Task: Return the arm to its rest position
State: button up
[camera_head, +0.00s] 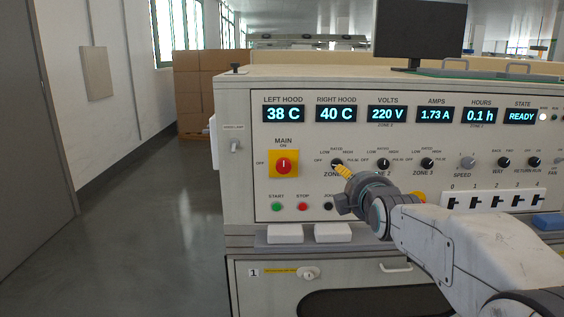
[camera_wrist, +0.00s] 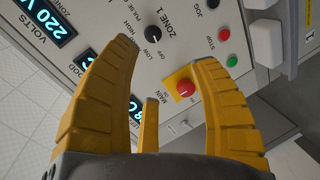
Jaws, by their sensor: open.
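My gripper (camera_head: 343,172) is in front of the control panel (camera_head: 240,150), near the Zone 1 knob, at the end of my white arm reaching in from the lower right. In the wrist view my gripper (camera_wrist: 165,75) has its yellow fingers spread wide, with nothing held between them. The Zone 1 knob (camera_wrist: 153,33) shows beyond the fingertips there, apart from them. The red main switch (camera_wrist: 185,88) on its yellow plate shows between the fingers in the wrist view; it also shows left of my gripper in the head view (camera_head: 284,165).
Displays read 38 C, 40 C, 220 V, 1.73 A, 0.1 h and READY. The green start button (camera_head: 276,207) and red stop button (camera_head: 303,207) sit low on the panel. Two white blocks (camera_head: 285,233) (camera_head: 333,232) lie on the ledge. Floor at left (camera_head: 130,240) is clear.

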jog(key=s+r+m+g+p, duration=0.3)
jog(key=s+p, duration=0.6)
jog(key=s, duration=0.3)
jog(key=s+r+m+g+p, duration=0.3)
jog(key=s+m+g+p, duration=0.2)
jog(key=s+p, duration=0.5)
jog(key=s+r+m+g+p, duration=0.3)
jog(key=s+m+p, duration=0.4)
jog(key=s, duration=0.8)
jog(key=g+p, duration=0.1)
jog(key=p, duration=0.1)
jog(key=shift+r+p, duration=0.35)
jog(key=shift+r, duration=0.05)
